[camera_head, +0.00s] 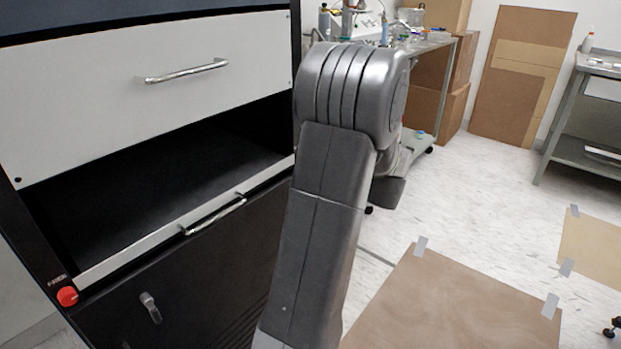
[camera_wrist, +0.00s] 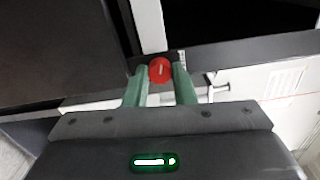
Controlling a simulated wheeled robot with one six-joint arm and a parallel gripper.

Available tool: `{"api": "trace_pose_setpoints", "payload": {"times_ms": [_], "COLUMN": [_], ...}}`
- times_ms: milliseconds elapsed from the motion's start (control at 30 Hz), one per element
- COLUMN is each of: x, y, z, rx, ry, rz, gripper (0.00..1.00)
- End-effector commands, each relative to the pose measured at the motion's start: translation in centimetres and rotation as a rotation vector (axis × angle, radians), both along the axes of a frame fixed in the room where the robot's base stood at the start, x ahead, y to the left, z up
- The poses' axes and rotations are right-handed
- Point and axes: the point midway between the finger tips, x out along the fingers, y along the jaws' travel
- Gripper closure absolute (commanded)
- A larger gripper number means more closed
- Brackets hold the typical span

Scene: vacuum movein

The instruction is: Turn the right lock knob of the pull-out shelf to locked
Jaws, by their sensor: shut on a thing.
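A red round lock knob (camera_wrist: 160,69) sits between the two green fingers of my gripper (camera_wrist: 162,76) in the wrist view. The fingers are closed on its sides. A pale line on the knob's face stands close to upright in that picture. The pull-out shelf (camera_head: 130,257) shows in the head view as a pale front strip with a metal handle (camera_head: 214,216), below a dark open bay. My arm hides the shelf's right end and the knob there, and my gripper is out of sight in the head view.
Another red knob (camera_head: 67,296) is at the shelf's left end, with a grey latch (camera_head: 150,307) below. A white drawer front (camera_head: 100,100) is above. A bench with lab items (camera_head: 425,45) stands behind my arm. A taped brown board (camera_head: 455,305) lies on the floor at right.

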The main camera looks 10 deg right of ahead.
Motion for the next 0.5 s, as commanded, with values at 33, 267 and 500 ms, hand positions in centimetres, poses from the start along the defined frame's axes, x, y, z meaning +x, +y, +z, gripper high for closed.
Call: {"api": "trace_pose_setpoints", "payload": {"times_ms": [33, 267, 500], "x": [-0.05, -0.05, -0.05], "y": [0.04, 0.05, 0.05], "z": [-0.85, -0.60, -0.35], "rx": [-0.032, -0.150, -0.218], "ry": [-0.024, -0.116, -0.169], "rz": [0.001, 0.002, 0.002], "gripper": [1.00, 1.00, 1.00]}}
